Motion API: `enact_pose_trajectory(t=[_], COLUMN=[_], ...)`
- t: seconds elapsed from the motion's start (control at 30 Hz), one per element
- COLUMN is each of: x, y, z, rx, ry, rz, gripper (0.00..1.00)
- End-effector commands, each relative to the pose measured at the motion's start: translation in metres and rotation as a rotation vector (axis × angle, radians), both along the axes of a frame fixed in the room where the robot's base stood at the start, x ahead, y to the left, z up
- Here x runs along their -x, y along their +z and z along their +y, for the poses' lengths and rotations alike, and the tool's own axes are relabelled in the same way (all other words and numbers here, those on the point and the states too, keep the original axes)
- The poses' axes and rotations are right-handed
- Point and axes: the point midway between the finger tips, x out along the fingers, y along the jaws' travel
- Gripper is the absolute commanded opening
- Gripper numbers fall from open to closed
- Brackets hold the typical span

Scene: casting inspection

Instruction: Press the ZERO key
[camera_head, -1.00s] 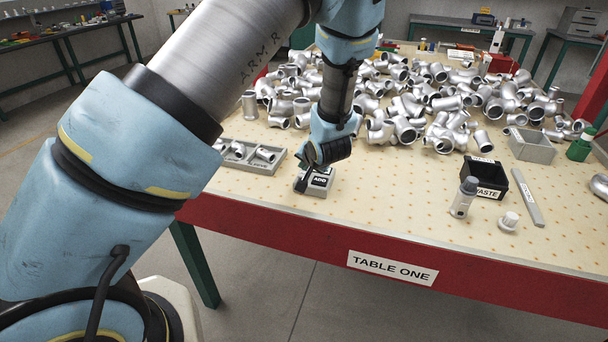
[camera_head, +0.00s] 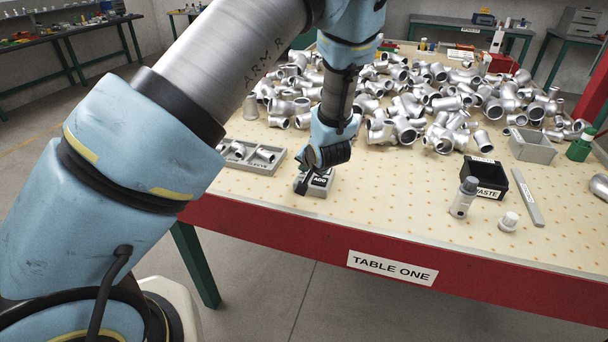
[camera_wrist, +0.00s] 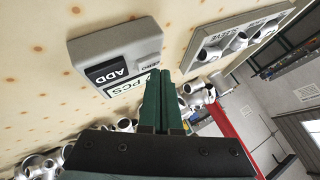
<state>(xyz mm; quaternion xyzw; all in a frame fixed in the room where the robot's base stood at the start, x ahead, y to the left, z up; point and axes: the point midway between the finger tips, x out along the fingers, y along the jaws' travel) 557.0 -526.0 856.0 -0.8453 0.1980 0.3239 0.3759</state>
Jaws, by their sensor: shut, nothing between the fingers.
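The grey counter box (camera_head: 325,188) lies on the near left part of the table. My gripper (camera_head: 303,181) is shut and empty, at the left side of the box in the head view. In the wrist view its green fingers (camera_wrist: 166,76) are together beside the display and near the ZERO lettering. The fingers partly cover this end; I cannot tell whether they touch it.
A grey tray (camera_head: 262,168) with several metal fittings stands just left of the box. A big pile of metal fittings (camera_head: 430,100) covers the back. The table between is clear.

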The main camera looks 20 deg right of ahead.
Motion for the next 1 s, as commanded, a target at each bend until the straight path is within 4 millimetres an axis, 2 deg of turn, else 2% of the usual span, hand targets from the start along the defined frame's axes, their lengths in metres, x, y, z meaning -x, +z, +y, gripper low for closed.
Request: enact_pose_trajectory(t=[1.0], x=[0.0001], y=[-0.0076], z=[0.0002], rx=[-0.001], ry=[0.001], rz=[0.001], gripper=[0.00])
